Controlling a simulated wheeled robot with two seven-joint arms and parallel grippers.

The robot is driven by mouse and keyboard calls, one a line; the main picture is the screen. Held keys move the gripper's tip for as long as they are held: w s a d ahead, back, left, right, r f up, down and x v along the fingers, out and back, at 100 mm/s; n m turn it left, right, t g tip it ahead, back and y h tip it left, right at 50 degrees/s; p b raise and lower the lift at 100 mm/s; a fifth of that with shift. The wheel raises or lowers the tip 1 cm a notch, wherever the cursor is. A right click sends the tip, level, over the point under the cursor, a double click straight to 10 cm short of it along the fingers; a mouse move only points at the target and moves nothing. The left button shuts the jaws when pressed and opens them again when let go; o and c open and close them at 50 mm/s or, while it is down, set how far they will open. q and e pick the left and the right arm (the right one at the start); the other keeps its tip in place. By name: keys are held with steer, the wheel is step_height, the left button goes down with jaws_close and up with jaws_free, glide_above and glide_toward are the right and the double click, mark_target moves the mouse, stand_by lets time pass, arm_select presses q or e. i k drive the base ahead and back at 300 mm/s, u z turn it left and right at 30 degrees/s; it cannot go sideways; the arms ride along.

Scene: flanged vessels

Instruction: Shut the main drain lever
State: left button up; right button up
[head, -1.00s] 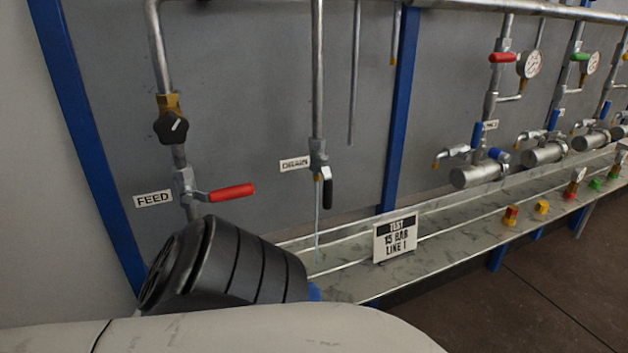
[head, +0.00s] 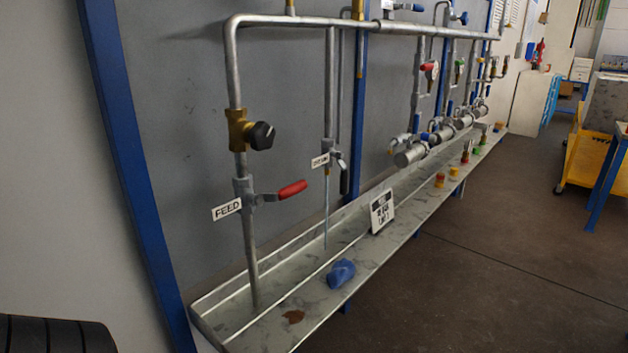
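The drain valve (head: 331,152) sits on a vertical pipe beside a small white label that is blurred now. Its black-handled lever (head: 344,178) hangs down, roughly in line with the pipe. A thin pale streak (head: 326,215), looking like running liquid, drops from the valve's outlet to the tray. To its left is the feed valve (head: 244,192), marked FEED, with a red lever (head: 292,190) pointing out to the right. Neither of my grippers is in view. A black ribbed part, likely of my arm, shows at the lower left.
A long metal tray (head: 225,317) runs under the pipes, holding a blue crumpled thing (head: 341,273) and a white sign (head: 382,210). A black knob (head: 262,135) is above the feed lever. A yellow cart (head: 588,160) stands far right. The floor before the tray is clear.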

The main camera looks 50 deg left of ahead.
mark_target(343, 178)
steer(key=u, duration=1.4)
steer(key=i, duration=0.1)
steer(key=u, duration=0.05)
